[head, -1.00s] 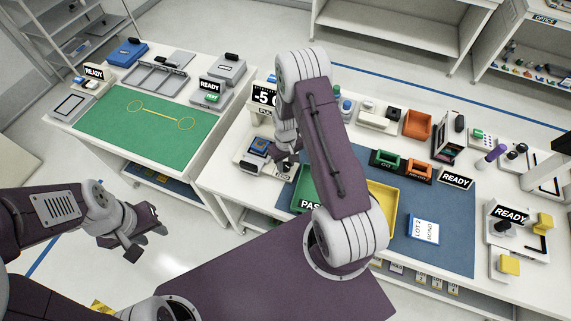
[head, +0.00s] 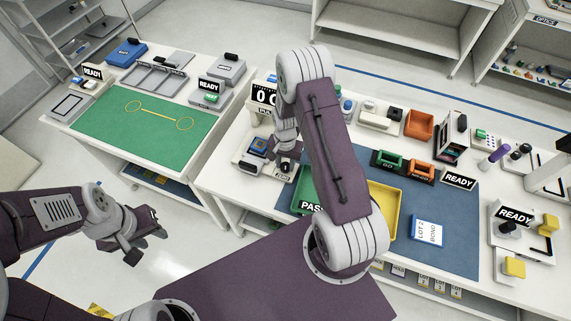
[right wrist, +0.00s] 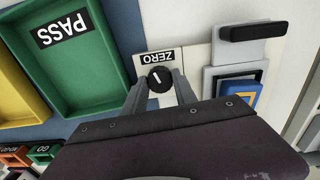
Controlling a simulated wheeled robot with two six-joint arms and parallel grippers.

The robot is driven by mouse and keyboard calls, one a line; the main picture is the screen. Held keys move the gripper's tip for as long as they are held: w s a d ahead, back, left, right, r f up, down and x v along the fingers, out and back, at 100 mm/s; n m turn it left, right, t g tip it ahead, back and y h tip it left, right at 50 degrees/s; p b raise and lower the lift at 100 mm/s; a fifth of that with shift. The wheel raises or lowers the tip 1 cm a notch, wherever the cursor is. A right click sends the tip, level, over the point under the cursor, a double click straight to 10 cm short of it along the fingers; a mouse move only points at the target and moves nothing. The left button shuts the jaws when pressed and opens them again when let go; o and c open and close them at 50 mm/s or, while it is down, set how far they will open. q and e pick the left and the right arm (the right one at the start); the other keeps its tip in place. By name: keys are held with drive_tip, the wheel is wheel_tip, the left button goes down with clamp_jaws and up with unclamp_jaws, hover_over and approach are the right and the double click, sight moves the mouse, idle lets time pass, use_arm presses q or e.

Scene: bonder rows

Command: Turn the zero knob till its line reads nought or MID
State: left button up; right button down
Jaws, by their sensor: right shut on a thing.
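The zero knob (right wrist: 158,76) is a black round knob with a white line, on a white plate beside an upside-down ZERO label (right wrist: 157,57). My right gripper (right wrist: 158,84) is shut on the knob, one finger on each side. The line tilts slightly off straight across the plate in this view. In the head view, the right gripper (head: 286,156) is at the small white station, partly behind my own arm. The number display (head: 264,96) shows 0 and part of another figure, its right side hidden. My left gripper (head: 146,246) is open and empty over the floor at left.
The green PASS tray (right wrist: 75,55) lies close beside the knob, with a yellow tray (head: 384,208) beyond it. A blue-framed part (right wrist: 240,94) and a black-handled block (right wrist: 252,32) stand on the knob's other side. The green mat (head: 140,122) on the left table is clear.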

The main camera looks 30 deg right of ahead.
sight(285, 166)
drive_tip(key=shift+m, duration=1)
drive_tip(key=c, duration=1)
unclamp_jaws()
drive_tip(key=shift+r, duration=0.15)
wheel_tip(285, 166, up, 9)
drive_tip(key=b, duration=0.1)
drive_tip(key=shift+b, duration=0.35)
drive_tip(key=shift+a, duration=0.1)
